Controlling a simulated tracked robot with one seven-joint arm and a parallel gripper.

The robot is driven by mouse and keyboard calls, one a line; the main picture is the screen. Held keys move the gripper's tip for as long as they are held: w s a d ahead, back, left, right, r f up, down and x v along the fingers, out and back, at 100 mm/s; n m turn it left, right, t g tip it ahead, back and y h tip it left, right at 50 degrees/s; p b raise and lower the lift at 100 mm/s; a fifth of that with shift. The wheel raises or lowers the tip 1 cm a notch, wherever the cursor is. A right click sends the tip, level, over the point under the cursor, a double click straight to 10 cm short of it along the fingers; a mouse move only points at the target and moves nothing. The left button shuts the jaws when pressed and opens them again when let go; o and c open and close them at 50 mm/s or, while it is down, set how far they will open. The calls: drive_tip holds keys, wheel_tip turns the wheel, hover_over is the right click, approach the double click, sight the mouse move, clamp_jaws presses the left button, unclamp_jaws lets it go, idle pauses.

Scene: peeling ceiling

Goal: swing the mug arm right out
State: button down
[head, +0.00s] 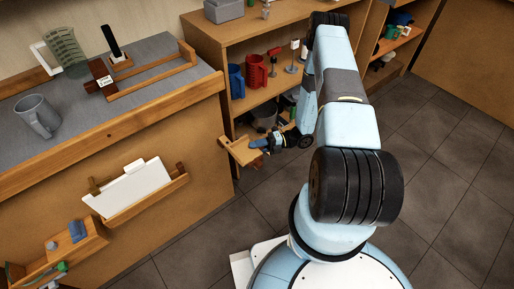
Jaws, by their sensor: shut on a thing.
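The mug arm looks to be the light wooden piece (239,152) that sticks out at the right end of the counter unit, in front of the lower shelf. My gripper (257,147) reaches it from the right and is shut on its right-hand end. The jaws are small here and partly hidden by my wrist, so the exact hold is not clear. The inner end of the mug arm meets the unit near its corner; its hinge cannot be made out.
A grey mug (37,117) stands on the counter (150,50). Blue (237,82) and red (256,72) mugs stand on the shelf behind my arm. A white panel (136,189) sits in a holder on the counter front. The tiled floor (215,225) below the mug arm is clear.

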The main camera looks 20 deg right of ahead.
drive_tip(key=c, duration=0.9)
unclamp_jaws()
drive_tip(key=shift+w+f, duration=0.1)
drive_tip(key=shift+d, duration=0.1)
drive_tip(key=d, duration=1.3)
drive_tip(key=shift+w+d, duration=0.1)
drive_tip(key=shift+d, duration=0.3)
